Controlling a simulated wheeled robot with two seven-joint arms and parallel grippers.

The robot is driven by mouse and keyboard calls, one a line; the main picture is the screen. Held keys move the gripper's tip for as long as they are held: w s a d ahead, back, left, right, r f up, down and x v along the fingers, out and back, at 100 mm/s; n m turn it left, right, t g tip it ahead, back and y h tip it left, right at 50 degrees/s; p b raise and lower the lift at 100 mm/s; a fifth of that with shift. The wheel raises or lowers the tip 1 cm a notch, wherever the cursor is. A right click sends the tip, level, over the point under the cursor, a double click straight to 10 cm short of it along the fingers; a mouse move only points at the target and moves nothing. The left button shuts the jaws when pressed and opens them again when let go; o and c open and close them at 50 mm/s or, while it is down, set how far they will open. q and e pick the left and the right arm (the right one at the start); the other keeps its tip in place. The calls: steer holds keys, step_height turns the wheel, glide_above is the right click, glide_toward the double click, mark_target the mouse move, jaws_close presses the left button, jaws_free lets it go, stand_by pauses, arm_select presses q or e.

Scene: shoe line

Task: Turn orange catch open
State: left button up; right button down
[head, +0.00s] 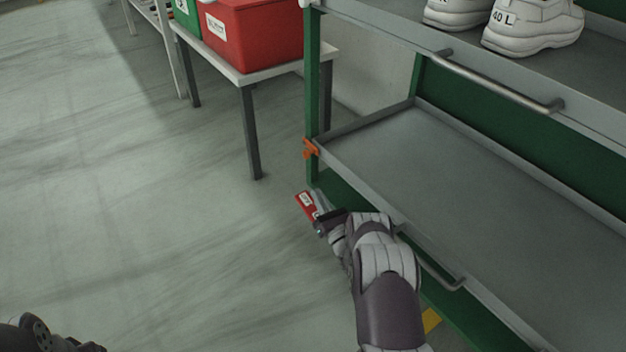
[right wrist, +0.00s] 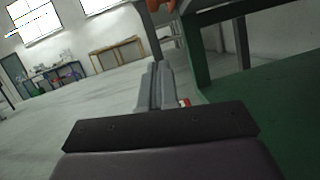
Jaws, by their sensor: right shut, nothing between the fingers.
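The orange catch (head: 311,149) sits on the green corner post of the trolley, at the left end of the lower grey shelf. An orange piece (right wrist: 166,5) also shows at the top edge of the right wrist view, cut off by the frame. My right gripper (head: 320,203) is shut and empty, below the catch and apart from it, beside the foot of the post. Its closed fingers (right wrist: 157,78) point forward in the right wrist view. A red piece with a white label (head: 305,204) shows at the fingertips; I cannot tell what it belongs to.
The lower shelf (head: 480,185) is empty and has a grey handle (head: 440,276) at its front edge. White shoes (head: 530,28) stand on the upper shelf. A side table (head: 285,66) with a red bin (head: 255,35) stands behind left. The floor at left is clear.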

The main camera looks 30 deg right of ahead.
steer(key=shift+f+p+v, duration=0.2)
steer(key=shift+p+v, duration=0.1)
steer(key=shift+v, duration=0.8)
steer(key=shift+f+p+v, duration=0.15)
steer(key=shift+p+v, duration=0.1)
steer(key=shift+v, duration=0.8)
steer(key=shift+w, duration=0.15)
